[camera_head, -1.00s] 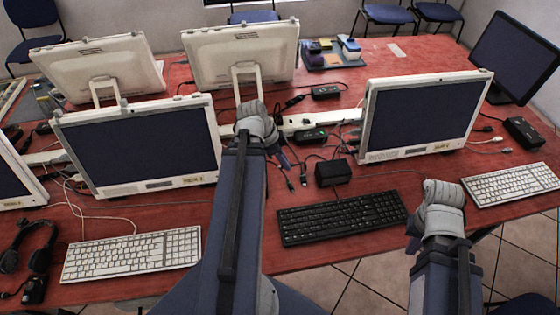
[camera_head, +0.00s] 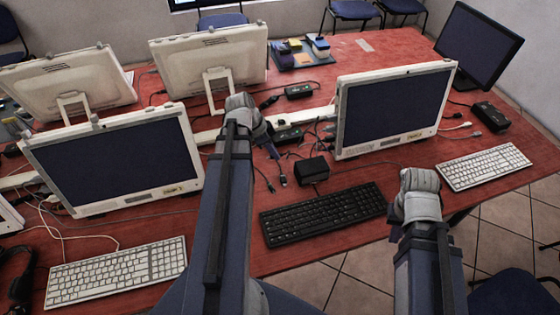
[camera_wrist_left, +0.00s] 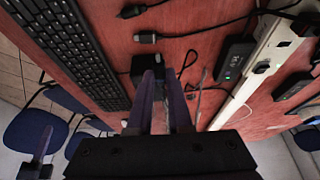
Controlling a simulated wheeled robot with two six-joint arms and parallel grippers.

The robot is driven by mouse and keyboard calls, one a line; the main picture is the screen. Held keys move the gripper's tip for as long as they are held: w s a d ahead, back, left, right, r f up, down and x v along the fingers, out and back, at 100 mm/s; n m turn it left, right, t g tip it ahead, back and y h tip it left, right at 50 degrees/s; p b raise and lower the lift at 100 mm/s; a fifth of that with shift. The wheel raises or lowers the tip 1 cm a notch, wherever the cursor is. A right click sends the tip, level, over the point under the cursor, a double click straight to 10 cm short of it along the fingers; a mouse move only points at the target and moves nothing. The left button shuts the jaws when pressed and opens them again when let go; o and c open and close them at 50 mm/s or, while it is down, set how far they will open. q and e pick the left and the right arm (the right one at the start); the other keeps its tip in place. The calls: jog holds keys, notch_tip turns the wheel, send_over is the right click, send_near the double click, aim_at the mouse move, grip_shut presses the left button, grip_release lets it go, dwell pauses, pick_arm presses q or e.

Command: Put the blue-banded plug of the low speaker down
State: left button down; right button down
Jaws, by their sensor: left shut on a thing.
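My left gripper (camera_head: 273,150) reaches over the middle of the desk, beside the low black box-shaped speaker (camera_head: 312,170). In the left wrist view its two dark fingers (camera_wrist_left: 160,92) are close together, and the speaker (camera_wrist_left: 146,64) shows just past their tips. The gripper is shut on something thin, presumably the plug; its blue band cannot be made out. Two loose cable ends (camera_head: 276,184) lie on the desk to the left of the speaker. My right gripper (camera_head: 395,215) is over the front edge, right of the black keyboard; its fingers are mostly hidden.
A white power strip (camera_wrist_left: 252,72) and a black adapter with a green light (camera_wrist_left: 234,58) lie close by, among several cables. The black keyboard (camera_head: 322,212) is in front of the speaker. A white monitor (camera_head: 394,112) stands to the right. Bare red desk is limited here.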

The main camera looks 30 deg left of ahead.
pick_arm(q)
send_over(288, 160)
jog(key=a, duration=0.1)
jog(key=f, duration=0.1)
jog(key=f+b, duration=0.7)
jog(key=s+f+b, duration=0.1)
jog(key=f+b, duration=0.2)
jog(key=b, duration=0.1)
jog(key=shift+f, duration=0.15)
jog(key=c, duration=1.3)
grip_release()
jog(key=shift+f, duration=0.1)
jog(key=o, duration=0.5)
jog(key=shift+c, duration=0.2)
